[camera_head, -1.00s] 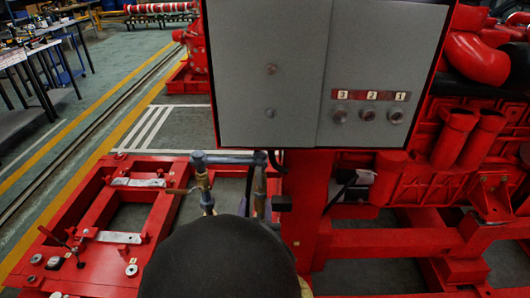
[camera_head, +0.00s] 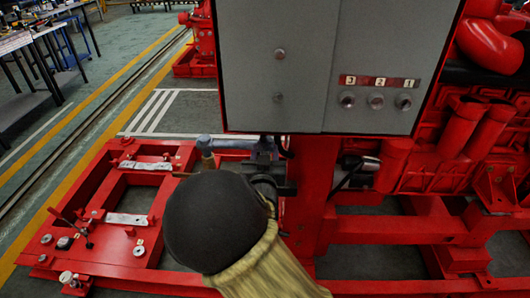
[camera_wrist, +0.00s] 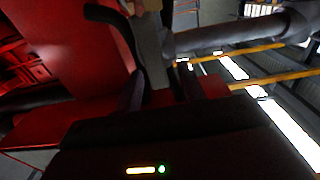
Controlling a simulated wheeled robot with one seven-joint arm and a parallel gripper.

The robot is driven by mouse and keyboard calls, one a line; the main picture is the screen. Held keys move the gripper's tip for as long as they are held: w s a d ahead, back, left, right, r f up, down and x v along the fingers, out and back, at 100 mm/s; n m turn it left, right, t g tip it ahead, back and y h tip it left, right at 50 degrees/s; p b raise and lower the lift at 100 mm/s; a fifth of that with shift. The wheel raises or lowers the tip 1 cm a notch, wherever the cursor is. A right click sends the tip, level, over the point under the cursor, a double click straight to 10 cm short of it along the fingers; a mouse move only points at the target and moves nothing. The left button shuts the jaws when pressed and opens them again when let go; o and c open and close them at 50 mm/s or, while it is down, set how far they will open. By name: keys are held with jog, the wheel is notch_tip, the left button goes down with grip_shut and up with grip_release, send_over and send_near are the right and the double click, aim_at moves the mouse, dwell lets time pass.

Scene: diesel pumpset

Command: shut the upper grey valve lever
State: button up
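A grey-blue horizontal pipe (camera_head: 232,143) with a brass fitting (camera_head: 206,150) at its left end sits just below the grey control box in the head view. I cannot pick out the upper grey valve lever for certain; it may be hidden behind my arm and gripper. My dark gripper (camera_head: 266,180) is beside the right end of the pipe, left of the red post, partly hidden by my arm. In the wrist view a thick grey pipe (camera_wrist: 240,32) runs across the upper right. A grey flat piece (camera_wrist: 152,55) shows ahead of the gripper's dark body; the fingertips and any contact are unclear.
The grey control box (camera_head: 300,70) with several numbered knobs hangs close above my gripper. The red post (camera_head: 315,190) stands close to its right, with a black handle-like part (camera_head: 350,175) beyond. A red base frame (camera_head: 95,225) lies low at left. Open floor is farther left.

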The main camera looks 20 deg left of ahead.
jog(key=shift+w, duration=0.1)
grip_shut()
jog(key=shift+f, duration=0.1)
dwell(0.3)
